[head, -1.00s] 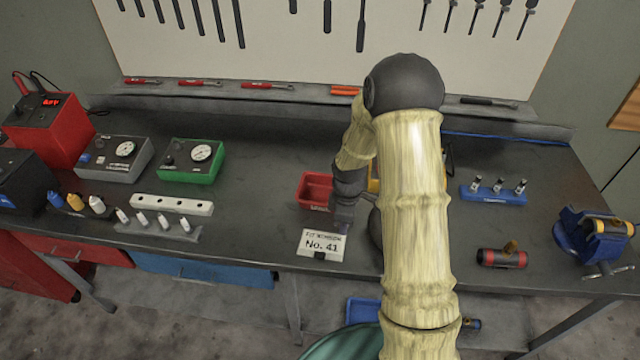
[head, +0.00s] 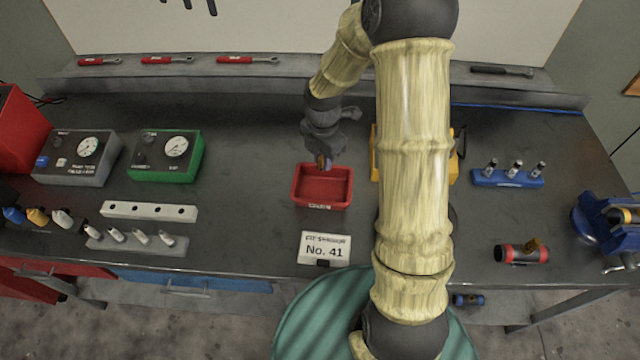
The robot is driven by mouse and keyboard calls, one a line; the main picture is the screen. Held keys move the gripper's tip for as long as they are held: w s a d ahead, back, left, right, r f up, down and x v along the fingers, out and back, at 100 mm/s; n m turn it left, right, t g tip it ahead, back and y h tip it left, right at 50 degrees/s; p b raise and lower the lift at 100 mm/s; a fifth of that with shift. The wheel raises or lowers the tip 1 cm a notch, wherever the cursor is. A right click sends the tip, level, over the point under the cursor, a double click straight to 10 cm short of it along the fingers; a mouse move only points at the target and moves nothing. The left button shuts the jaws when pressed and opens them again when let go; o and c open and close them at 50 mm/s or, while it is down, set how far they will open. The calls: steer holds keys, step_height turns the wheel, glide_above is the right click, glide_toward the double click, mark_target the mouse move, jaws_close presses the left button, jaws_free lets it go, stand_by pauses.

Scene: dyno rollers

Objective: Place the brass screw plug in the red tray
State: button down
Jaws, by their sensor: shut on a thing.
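The red tray (head: 323,200) sits on the grey workbench, left of my upright arm in the head view. My gripper (head: 323,160) is over the back part of the tray, pointing down. It is shut on a small brass-coloured piece, the brass screw plug (head: 321,163), which shows just below the fingers. I cannot tell whether the plug touches the tray floor or hangs above it. The visible floor of the tray looks empty.
A white sign reading No. 41 (head: 324,248) stands in front of the tray. A yellow container (head: 455,150) is partly hidden behind my arm. A green gauge box (head: 166,156) stands left, a blue holder (head: 507,178) right.

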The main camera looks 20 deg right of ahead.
steer(key=shift+s+r, duration=0.1)
steer(key=shift+s, duration=0.05)
steer(key=p, duration=0.1)
glide_above(322, 192)
steer(key=shift+f, duration=3)
steer(key=shift+f+p, duration=0.5)
steer(key=shift+f, duration=1.55)
steer(key=shift+f, duration=0.15)
steer(key=c, duration=1.2)
jaws_free()
steer(key=shift+c, duration=0.2)
